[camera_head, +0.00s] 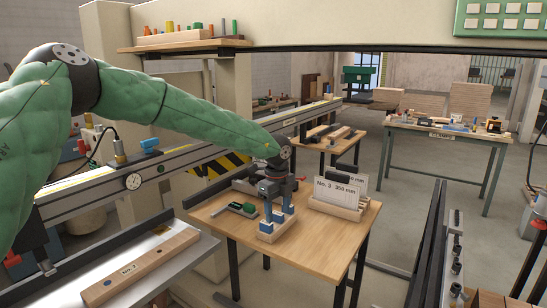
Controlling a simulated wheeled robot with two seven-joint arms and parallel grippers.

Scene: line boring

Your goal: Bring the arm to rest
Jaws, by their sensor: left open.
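My left arm (190,118), with a padded green cover, reaches in from the left and stretches over a small wooden table (330,250). My left gripper (278,207) points down at its end, above a small wooden block (278,228) with blue parts. It is open. I cannot tell whether the fingers touch the blue parts. Next to it on the table, a green and grey tool (243,209) lies to the left. A wooden card holder (340,207) with white cards, one reading "No. 3 350 mm", stands to the right. My right gripper is not in view.
A metal surface at lower left carries a wooden bar (140,266) marked "No. 2". A long rail (180,163) runs behind the small table. Dark rails (428,250) stand at right. Another table (450,138) with tools is further back, with open floor before it.

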